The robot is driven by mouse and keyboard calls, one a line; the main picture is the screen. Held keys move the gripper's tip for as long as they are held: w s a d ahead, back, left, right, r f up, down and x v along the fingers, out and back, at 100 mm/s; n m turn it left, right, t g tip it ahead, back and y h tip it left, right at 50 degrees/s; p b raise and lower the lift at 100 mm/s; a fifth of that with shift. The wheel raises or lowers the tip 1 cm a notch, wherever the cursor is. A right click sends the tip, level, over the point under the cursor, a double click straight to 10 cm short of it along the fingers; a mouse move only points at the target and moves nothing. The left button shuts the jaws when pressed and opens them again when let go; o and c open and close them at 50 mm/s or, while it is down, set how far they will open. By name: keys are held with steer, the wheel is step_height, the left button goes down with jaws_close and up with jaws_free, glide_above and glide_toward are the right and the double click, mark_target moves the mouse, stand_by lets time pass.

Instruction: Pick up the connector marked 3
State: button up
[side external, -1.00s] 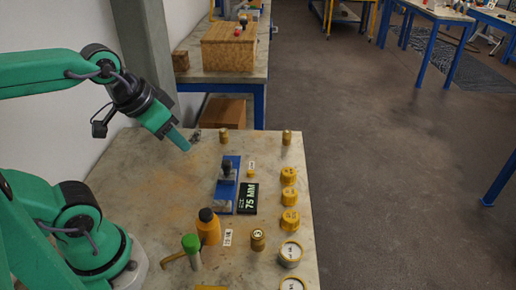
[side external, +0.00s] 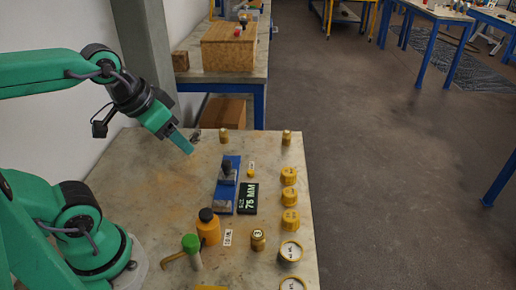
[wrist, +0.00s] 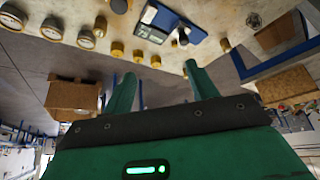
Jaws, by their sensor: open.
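Several small brass connectors stand upright on the table: one at the far left (side external: 223,135), one at the far right (side external: 286,137), and one near the front (side external: 258,239) with a dark round mark on top. I cannot read which bears the 3. My gripper (side external: 189,150) is above the table's left side, left of the far-left connector and touching nothing. In the wrist view my gripper (wrist: 161,68) shows two green fingers spread apart with nothing between them.
A blue fixture (side external: 227,185) and a black "75 MM" plate (side external: 248,198) occupy mid-table. Yellow caps (side external: 289,175) line the right edge. The table's left side is mostly clear.

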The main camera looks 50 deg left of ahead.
steer(key=shift+w+d, duration=0.1)
steer(key=n+g, duration=0.1)
steer(key=g, duration=0.5)
glide_above(258, 234)
step_height(258, 234, down, 16)
steer(key=shift+r, duration=0.1)
steer(key=shift+f, duration=0.3)
steer(key=shift+f, duration=1.25)
steer(key=shift+f, duration=2.6)
steer(key=shift+c, duration=0.5)
